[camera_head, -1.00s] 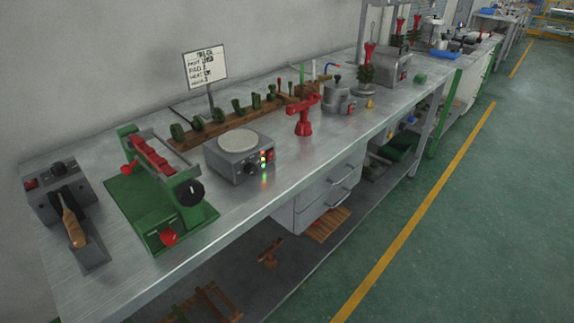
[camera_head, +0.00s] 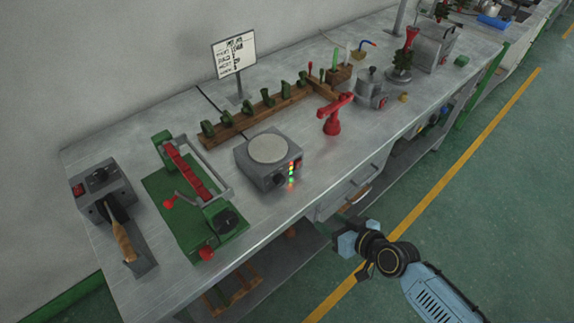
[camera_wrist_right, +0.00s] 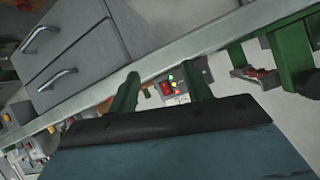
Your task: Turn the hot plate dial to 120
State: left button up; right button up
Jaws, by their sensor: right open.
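The hot plate (camera_head: 268,150) is a grey box with a round pale top on the bench. Its dark dial (camera_head: 280,180) is on the front face, beside red, yellow and green lights; the dial's setting is too small to read. My right gripper (camera_head: 348,238) is off the bench's front edge, below and to the right of the hot plate, touching nothing I can see. In the right wrist view its two green fingers (camera_wrist_right: 163,84) are apart and empty, with the hot plate's front panel (camera_wrist_right: 173,86) seen between them. My left gripper is out of view.
A green clamp press (camera_head: 185,205) and a grey unit with a wooden handle (camera_head: 118,235) stand left of the hot plate. A red stand (camera_head: 333,118) is to its right. A wooden rack and a sign (camera_head: 234,54) are behind. Drawers (camera_head: 350,190) sit below the bench edge.

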jog(key=y+p, duration=0.1)
jog(key=y, duration=0.1)
send_near(282, 183)
jog(key=shift+n+t, duration=0.3)
jog(key=b+x, duration=0.1)
jog(key=x, duration=0.7)
jog(key=shift+a+f+b, duration=0.1)
jog(key=shift+f+b, duration=0.15)
jog(key=shift+b, duration=0.05)
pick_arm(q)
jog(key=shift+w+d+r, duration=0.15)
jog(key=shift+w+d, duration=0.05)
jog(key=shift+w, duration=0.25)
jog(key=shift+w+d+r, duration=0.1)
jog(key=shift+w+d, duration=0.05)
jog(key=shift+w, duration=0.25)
